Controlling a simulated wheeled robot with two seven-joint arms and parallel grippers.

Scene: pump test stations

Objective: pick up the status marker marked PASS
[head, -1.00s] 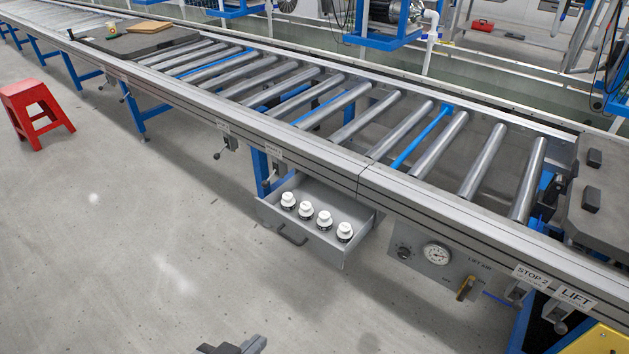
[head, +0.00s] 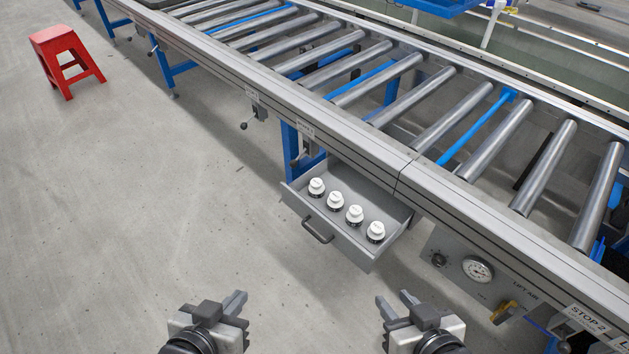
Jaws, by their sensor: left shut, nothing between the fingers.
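Several small round markers with white tops and dark bases stand upright in a row in an open grey drawer (head: 340,238) under the conveyor. From left to right they are a first marker (head: 316,187), a second marker (head: 335,201), a third marker (head: 354,215) and a last marker (head: 376,231). Their tops carry small dark print too small to read, so I cannot tell which says PASS. My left gripper (head: 238,296) is shut and empty, below and left of the drawer in the picture. My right gripper (head: 392,296) is open and empty, below the drawer in the picture.
The conveyor rail (head: 350,148) runs above the drawer. A drawer handle (head: 318,232) sticks out at the front. A gauge panel (head: 465,262) with a yellow-handled valve hangs to the right. A red stool (head: 66,60) stands far left. The floor (head: 150,210) between is clear.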

